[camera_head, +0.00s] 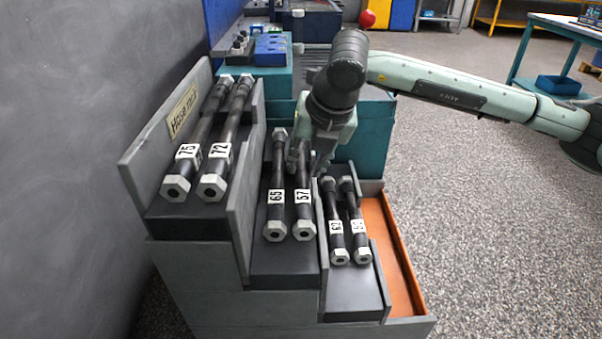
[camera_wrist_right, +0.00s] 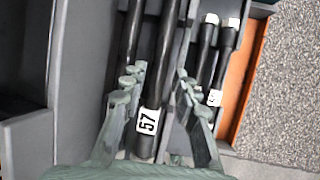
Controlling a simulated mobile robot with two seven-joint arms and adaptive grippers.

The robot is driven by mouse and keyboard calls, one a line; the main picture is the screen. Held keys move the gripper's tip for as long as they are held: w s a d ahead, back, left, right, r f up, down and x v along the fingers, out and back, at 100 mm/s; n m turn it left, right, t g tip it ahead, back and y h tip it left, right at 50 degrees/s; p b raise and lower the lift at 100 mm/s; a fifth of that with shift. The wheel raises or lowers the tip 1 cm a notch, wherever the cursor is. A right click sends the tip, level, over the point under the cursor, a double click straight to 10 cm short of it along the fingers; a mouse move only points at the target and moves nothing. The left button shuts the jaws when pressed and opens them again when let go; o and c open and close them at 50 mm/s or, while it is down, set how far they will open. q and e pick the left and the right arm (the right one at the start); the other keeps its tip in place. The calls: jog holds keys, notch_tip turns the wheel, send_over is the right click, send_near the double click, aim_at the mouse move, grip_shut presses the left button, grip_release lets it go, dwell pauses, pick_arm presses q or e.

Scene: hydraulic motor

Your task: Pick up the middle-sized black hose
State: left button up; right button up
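Two middle-sized black hoses with grey hex ends lie side by side on the middle step of the rack, one labelled 65 (camera_head: 275,205) and one labelled 57 (camera_head: 303,212). My right gripper (camera_head: 312,158) is over the upper part of hose 57 and hides some of it. In the right wrist view, the open fingers (camera_wrist_right: 160,73) stand on either side of hose 57 (camera_wrist_right: 152,95), with gaps beside it. Whether they touch it is unclear. My left gripper is not in view.
Longer hoses 75 (camera_head: 187,152) and 72 (camera_head: 219,155) lie on the higher left step. Two smaller hoses (camera_head: 337,227) lie on the lower right step, close to my right finger. Grey dividers (camera_head: 240,195) separate the steps. An orange tray (camera_head: 388,255) is at the right.

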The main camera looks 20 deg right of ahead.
aim_at(301, 173)
jog(key=shift+x, duration=1.4)
grip_shut()
jog(key=shift+w+r, duration=0.1)
